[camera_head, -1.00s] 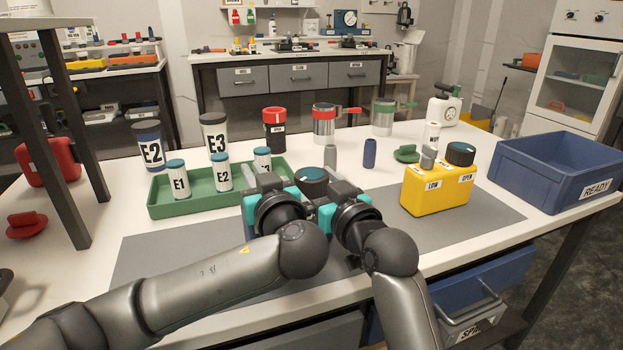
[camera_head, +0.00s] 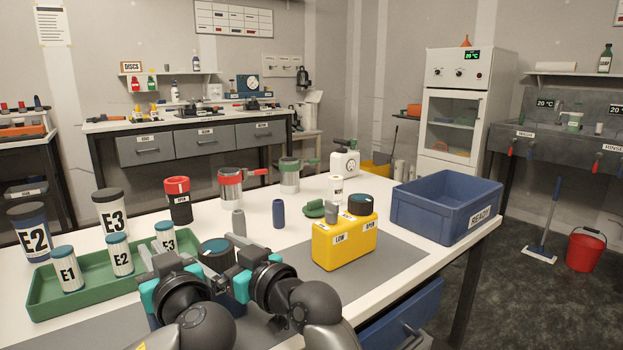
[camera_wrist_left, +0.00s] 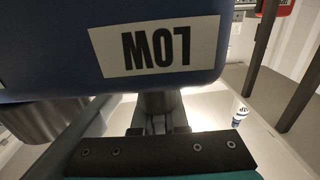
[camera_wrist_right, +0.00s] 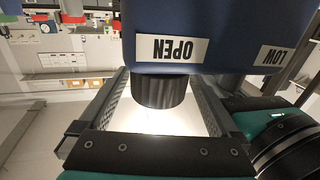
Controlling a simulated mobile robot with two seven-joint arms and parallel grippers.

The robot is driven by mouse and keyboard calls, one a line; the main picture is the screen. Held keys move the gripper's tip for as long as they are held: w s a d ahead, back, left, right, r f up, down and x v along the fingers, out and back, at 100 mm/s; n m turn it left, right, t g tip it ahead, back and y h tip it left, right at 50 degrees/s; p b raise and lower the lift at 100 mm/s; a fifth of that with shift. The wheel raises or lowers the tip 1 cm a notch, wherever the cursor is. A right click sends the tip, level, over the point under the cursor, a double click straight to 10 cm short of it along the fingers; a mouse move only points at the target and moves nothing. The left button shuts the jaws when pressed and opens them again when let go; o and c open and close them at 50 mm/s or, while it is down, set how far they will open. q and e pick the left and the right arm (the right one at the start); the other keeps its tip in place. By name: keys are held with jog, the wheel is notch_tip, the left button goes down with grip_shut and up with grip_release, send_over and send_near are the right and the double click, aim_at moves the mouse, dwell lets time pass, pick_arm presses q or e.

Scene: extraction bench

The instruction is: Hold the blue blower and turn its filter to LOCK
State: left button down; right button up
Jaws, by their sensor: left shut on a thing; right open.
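The blue blower (camera_wrist_left: 220,50) fills the top of the left wrist view, with a LOW label. In the right wrist view the blower (camera_wrist_right: 225,25) shows OPEN and LOW labels. Its dark ribbed filter (camera_wrist_right: 160,92) lies between the spread fingers of my right gripper (camera_wrist_right: 163,108); I cannot tell whether they touch it. In the head view the filter's teal-topped cap (camera_head: 215,250) shows between both grippers, which hide most of the body. My left gripper (camera_wrist_left: 159,122) is shut on the blower's grey post (camera_wrist_left: 159,102), below the LOW label. My right gripper also shows in the head view (camera_head: 247,258).
A yellow blower (camera_head: 345,242) stands right of my grippers on the grey mat (camera_head: 400,262). A blue READY crate (camera_head: 445,215) is at the right table edge. A green tray (camera_head: 45,295) with labelled jars is to the left. Grey and blue cylinders (camera_head: 278,212) stand behind.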

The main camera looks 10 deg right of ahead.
jog(key=shift+w+d+n+g+y, duration=0.1)
jog(key=shift+w+n+g+y, duration=0.05)
jog(key=shift+n+g+y, duration=2.65)
jog(key=shift+n+g, duration=0.5)
jog(key=shift+g, duration=0.6)
jog(key=shift+n+g+y, duration=0.4)
jog(key=shift+n+g, duration=0.5)
jog(key=shift+g, duration=0.6)
jog(key=shift+n+g, duration=1.1)
jog(key=shift+g, duration=0.7)
jog(key=d, duration=1.2)
jog(key=w+d+m+t+h, duration=0.25)
jog(key=w+t+h, duration=0.45)
jog(key=w, duration=0.4)
jog(key=w+d+r+m+t+h, duration=0.1)
jog(key=w+d+r+t+h, duration=0.4)
jog(key=w+d+h, duration=0.2)
jog(key=shift+w+d+r+h, duration=0.2)
jog(key=shift+w+h, duration=0.1)
jog(key=shift+w, duration=0.65)
jog(key=shift+a, duration=0.1)
